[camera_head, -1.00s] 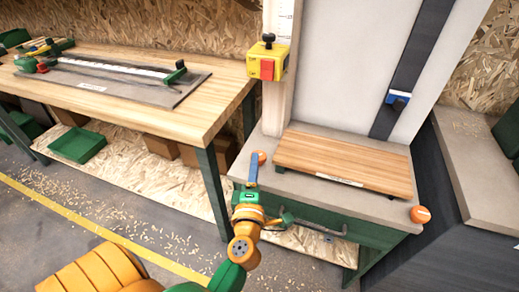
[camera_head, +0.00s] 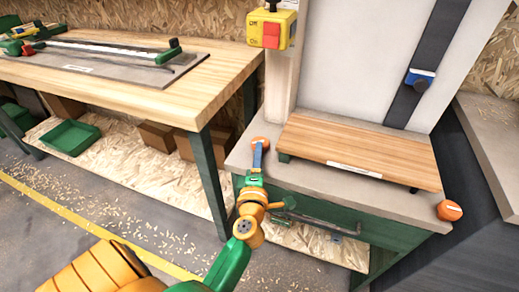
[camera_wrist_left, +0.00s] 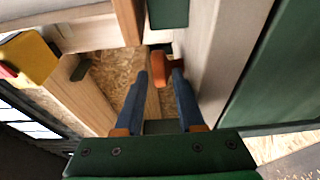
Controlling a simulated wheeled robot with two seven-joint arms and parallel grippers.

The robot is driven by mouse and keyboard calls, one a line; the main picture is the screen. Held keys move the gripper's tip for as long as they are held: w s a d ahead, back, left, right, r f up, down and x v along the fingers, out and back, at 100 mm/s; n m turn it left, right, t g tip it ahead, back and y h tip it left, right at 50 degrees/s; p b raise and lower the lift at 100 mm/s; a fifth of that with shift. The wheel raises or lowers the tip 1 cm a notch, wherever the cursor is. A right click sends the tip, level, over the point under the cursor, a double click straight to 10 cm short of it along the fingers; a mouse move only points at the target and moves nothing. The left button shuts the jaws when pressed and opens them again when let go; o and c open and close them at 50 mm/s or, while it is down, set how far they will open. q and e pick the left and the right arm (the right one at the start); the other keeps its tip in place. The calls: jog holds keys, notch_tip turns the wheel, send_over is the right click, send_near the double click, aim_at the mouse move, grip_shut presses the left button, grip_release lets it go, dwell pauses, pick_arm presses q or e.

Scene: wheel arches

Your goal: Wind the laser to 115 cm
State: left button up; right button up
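My left gripper (camera_head: 258,153) is in front of an orange knob (camera_head: 261,141) at the left front corner of the grey-topped green cabinet (camera_head: 300,185). In the left wrist view its two blue fingers (camera_wrist_left: 160,72) are open, with the orange knob (camera_wrist_left: 163,68) at their tips. I cannot tell whether they touch it. A second orange knob (camera_head: 449,210) sits at the right front corner. A small blue and white piece (camera_head: 420,79) sits on a dark upright strip. I cannot tell whether it is the laser, and no 115 cm mark is readable. My right gripper is out of view.
A yellow switch box (camera_head: 271,29) with a red button is on the upright at left. A wooden board (camera_head: 360,150) lies on the cabinet top. A dark bar handle (camera_head: 320,223) juts from the cabinet front. A wooden workbench (camera_head: 185,100) stands to the left.

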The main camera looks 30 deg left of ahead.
aim_at(265, 142)
pick_arm(q)
jog(key=x, duration=0.3)
grip_shut()
